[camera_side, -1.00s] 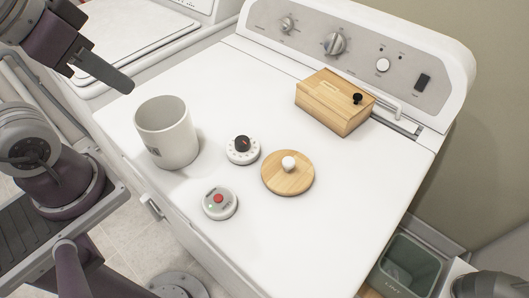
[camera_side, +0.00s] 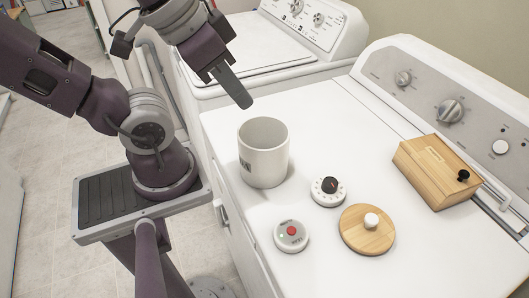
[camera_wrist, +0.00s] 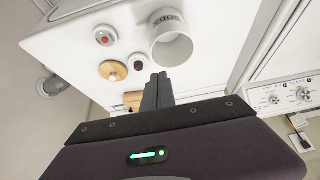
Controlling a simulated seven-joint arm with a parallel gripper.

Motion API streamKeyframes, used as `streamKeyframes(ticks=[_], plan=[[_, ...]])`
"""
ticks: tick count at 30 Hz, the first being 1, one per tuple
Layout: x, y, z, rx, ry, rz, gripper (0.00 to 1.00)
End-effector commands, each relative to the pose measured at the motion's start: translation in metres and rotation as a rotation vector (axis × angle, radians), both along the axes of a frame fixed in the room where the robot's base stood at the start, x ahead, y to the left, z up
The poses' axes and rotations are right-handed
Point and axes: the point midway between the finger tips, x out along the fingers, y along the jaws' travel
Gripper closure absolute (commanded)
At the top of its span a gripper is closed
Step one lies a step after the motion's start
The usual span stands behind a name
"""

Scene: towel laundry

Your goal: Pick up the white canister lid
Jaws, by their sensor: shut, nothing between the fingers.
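The round wooden lid (camera_side: 366,238) with a white knob (camera_side: 371,220) lies flat on the white machine top, right of the canister. It also shows in the wrist view (camera_wrist: 113,70). The white canister (camera_side: 263,160) stands upright with its mouth uncovered; it also shows in the wrist view (camera_wrist: 170,48). My gripper (camera_side: 245,102) is shut and empty, above the machine's left part near the canister's rim and well away from the lid. Its fingers (camera_wrist: 158,80) also show in the wrist view.
A timer dial (camera_side: 328,190) and a round device with a red button (camera_side: 291,236) lie between canister and lid or just in front. A wooden box (camera_side: 436,172) with a black knob stands at the right, before the control panel (camera_side: 450,100). A second machine (camera_side: 262,60) stands behind.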

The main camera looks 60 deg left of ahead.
Motion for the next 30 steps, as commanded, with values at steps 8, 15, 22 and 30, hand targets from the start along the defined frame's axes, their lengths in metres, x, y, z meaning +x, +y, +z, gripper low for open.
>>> streamKeyframes(ticks=[8,15,22,30], plan=[[0.000,0.000,0.000,0.000,0.000,0.000,0.53],[0.000,0.000,0.000,0.000,0.000,0.000,0.53],[0.050,-0.024,0.011,0.080,0.115,-0.247,0.53],[0.158,-0.137,-0.055,0.242,0.350,-0.896,0.53]])
